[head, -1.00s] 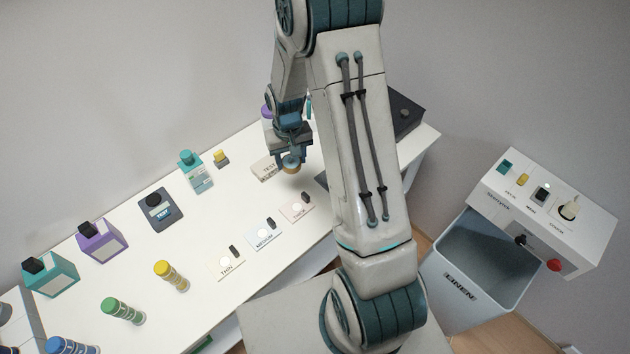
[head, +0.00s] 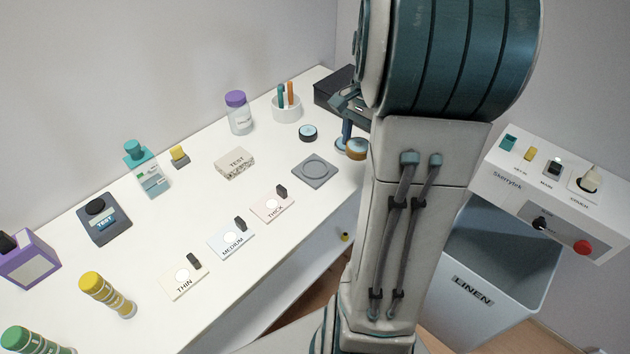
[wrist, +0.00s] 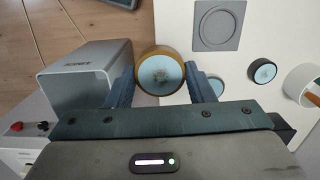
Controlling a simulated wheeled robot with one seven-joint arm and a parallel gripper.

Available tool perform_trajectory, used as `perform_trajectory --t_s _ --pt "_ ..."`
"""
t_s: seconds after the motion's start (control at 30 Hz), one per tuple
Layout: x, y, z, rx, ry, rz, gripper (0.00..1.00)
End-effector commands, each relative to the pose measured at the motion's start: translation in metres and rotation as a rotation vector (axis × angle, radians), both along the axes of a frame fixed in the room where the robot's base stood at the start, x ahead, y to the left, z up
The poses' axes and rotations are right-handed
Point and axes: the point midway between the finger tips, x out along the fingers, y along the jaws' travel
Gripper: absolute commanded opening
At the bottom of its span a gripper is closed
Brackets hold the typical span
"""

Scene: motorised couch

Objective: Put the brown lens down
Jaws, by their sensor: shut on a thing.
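The brown lens (wrist: 160,73) is a round disc with a brown rim and a pale blue speckled face. My gripper (wrist: 160,80) is shut on it, one finger on each side of the rim. In the head view the brown lens (head: 356,149) hangs at the right end of the white table, beside my arm, which hides part of the gripper. In the wrist view it overlaps the table's edge, with floor on the other side. I cannot tell its height above the table.
A grey square plate with a ring (head: 315,171) lies on the table, left of the lens. A black-rimmed lens (head: 308,132) lies behind the plate. A LINEN bin (head: 500,265) is at right.

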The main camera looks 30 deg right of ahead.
Motion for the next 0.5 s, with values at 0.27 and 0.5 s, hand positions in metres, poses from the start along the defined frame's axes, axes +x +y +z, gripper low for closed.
perform_trajectory --t_s 0.27,0.5 --pt "0.014 0.009 -0.014 0.005 0.005 -0.040 0.21" --pt "0.061 0.038 -0.048 0.005 0.006 -0.038 0.21"
